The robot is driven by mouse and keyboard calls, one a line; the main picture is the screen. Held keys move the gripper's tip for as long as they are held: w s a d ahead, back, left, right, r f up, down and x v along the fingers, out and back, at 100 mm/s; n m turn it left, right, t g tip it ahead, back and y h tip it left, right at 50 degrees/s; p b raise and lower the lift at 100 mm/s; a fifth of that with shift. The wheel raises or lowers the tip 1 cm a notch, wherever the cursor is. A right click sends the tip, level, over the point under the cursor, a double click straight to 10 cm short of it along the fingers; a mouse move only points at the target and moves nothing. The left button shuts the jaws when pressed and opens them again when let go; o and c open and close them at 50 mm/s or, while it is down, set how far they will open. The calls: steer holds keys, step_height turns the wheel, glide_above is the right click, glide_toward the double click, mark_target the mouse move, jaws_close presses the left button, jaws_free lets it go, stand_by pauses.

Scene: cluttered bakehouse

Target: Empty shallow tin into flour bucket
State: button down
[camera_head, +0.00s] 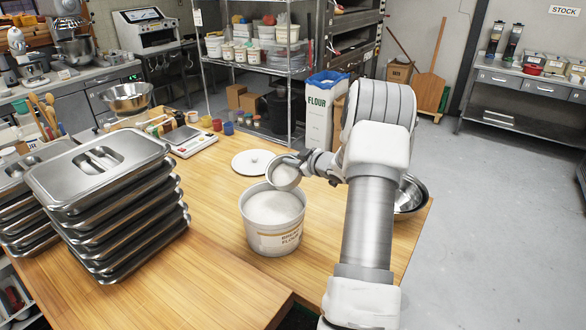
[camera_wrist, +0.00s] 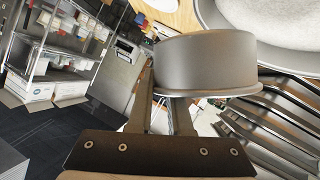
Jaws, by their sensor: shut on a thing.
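The flour bucket (camera_head: 273,238) is a white tub labelled as flour, standing on the wooden table and filled with white flour close to its rim. My gripper (camera_head: 304,158) is shut on the shallow tin (camera_head: 284,177), a small round grey tin. The tin is tilted above the far side of the bucket's mouth, with something pale inside it. In the wrist view the tin (camera_wrist: 205,62) sits between my fingers (camera_wrist: 160,95), showing its outer side, so its contents are hidden there. The bucket's rim (camera_wrist: 207,15) and flour show behind it.
A white round lid (camera_head: 258,162) lies behind the bucket. Stacked steel lidded pans (camera_head: 110,205) stand at left. A metal bowl (camera_head: 410,193) is at right, partly behind my arm. A scale (camera_head: 192,143) and small coloured jars are farther back. The table front is clear.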

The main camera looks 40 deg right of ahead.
steer(key=shift+s+a+r+n+t+h+b, duration=0.1)
steer(key=shift+a+r+n+t+h+b, duration=0.45)
steer(key=shift+b, duration=2.75)
steer(key=a+n+b, duration=0.1)
steer(key=b, duration=0.3)
steer(key=a+r+n+h+b, duration=0.1)
steer(key=n+b, duration=0.1)
steer(key=b, duration=0.3)
steer(key=shift+s+r, duration=0.15)
steer(key=a+n+b, duration=0.1)
steer(key=b, duration=0.5)
steer(key=a+n+t+h+b, duration=0.1)
steer(key=a+n+b, duration=0.1)
steer(key=b, duration=0.3)
steer(key=s+a+n+t+b, duration=0.1)
steer(key=b, duration=0.5)
steer(key=shift+a+f+n+h+b, duration=0.2)
steer(key=shift+a+n+h+b, duration=0.05)
steer(key=shift+a+h+b, duration=0.1)
steer(key=shift+a+n+t+b, duration=0.25)
steer(key=shift+a+n+b, duration=0.05)
steer(key=shift+b, duration=0.85)
steer(key=shift+a+r, duration=0.1)
steer(key=shift+r, duration=0.1)
